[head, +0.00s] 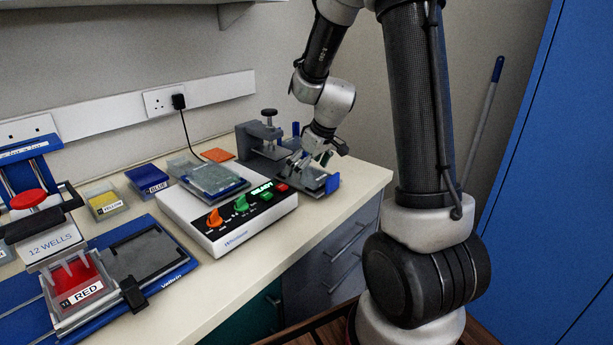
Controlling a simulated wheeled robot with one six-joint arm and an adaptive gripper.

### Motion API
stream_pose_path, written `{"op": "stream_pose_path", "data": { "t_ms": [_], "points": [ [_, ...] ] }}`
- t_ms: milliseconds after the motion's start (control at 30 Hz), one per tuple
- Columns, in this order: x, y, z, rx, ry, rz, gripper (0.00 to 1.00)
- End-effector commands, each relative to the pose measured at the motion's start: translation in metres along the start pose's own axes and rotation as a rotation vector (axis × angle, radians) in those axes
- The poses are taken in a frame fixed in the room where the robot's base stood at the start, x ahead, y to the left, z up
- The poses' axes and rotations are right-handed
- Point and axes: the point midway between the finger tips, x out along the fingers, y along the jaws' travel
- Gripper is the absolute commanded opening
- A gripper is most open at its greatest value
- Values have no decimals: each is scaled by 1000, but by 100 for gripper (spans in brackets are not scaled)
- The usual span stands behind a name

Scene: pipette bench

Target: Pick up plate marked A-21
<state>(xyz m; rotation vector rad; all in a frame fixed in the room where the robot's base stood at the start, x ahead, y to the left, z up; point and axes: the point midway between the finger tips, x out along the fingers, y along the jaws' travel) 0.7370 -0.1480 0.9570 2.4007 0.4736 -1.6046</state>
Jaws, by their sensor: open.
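I cannot read the mark A-21 on anything in the head view. A clear, grey-looking plate (212,179) lies on the blue platform on top of the white instrument in the middle of the bench. It may or may not be the marked plate. The area under the fingers is small and partly hidden, so I cannot tell whether a plate lies there.
The white instrument (228,240) has orange and green knobs and a green READY display. A blue pipetting stand labelled 12 WELLS (58,243) with a RED reservoir (80,286) stands at the left. YELLOW (106,206) and BLUE (147,181) reservoirs and an orange pad (217,155) sit behind.

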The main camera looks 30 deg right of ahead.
Motion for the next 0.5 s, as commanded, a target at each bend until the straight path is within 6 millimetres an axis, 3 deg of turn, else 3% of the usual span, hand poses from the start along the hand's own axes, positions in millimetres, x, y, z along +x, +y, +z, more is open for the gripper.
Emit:
{"op": "stream_pose_path", "data": {
  "t_ms": [67, 333, 500],
  "points": [
    [0, 0, 0, 0, 0, 0, 100],
    [0, 0, 0, 0, 0, 0, 53],
    [0, 0, 0, 0, 0, 0, 52]
  ]
}}
